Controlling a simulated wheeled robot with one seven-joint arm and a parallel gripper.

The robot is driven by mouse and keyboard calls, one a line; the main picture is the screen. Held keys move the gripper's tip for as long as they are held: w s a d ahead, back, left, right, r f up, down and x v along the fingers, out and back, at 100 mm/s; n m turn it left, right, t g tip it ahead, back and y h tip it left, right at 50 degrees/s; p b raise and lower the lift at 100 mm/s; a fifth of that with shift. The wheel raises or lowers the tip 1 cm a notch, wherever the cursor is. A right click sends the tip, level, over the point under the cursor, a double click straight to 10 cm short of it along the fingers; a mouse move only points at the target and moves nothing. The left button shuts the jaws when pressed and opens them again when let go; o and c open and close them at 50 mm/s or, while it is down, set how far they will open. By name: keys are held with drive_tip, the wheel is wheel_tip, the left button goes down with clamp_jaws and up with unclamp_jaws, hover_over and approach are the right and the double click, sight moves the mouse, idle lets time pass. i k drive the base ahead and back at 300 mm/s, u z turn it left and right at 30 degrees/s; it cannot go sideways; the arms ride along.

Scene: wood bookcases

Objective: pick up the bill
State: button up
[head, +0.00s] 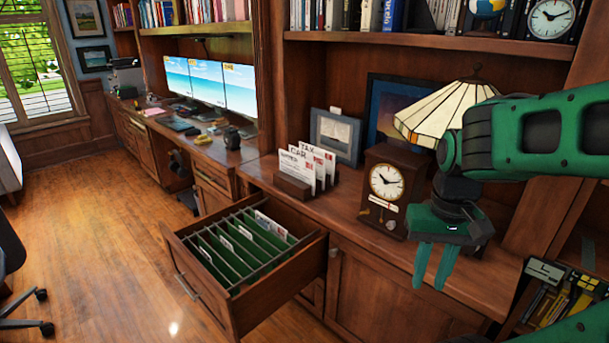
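Several white envelopes stand upright in a wooden letter holder (293,187) on the counter. The rear ones read "TAX" (318,152) and "CAR" (300,160); the writing on the front envelope (291,170) is too small to read surely. I cannot tell which one is the bill. More white papers (270,226) stick up among green folders in the open drawer below. My green gripper (429,284) points down, open and empty, to the right of the holder and in front of the clock, apart from both.
A wooden clock (385,185) and a stained-glass lamp (436,113) stand right of the holder, with a framed picture (336,136) behind it. The open drawer (279,292) juts out over the floor. The floor (95,220) at left is clear apart from a chair (22,326).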

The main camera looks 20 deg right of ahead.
sight(303, 169)
drive_tip(key=z, duration=0.1)
drive_tip(key=i, duration=1)
drive_tip(key=u, duration=0.1)
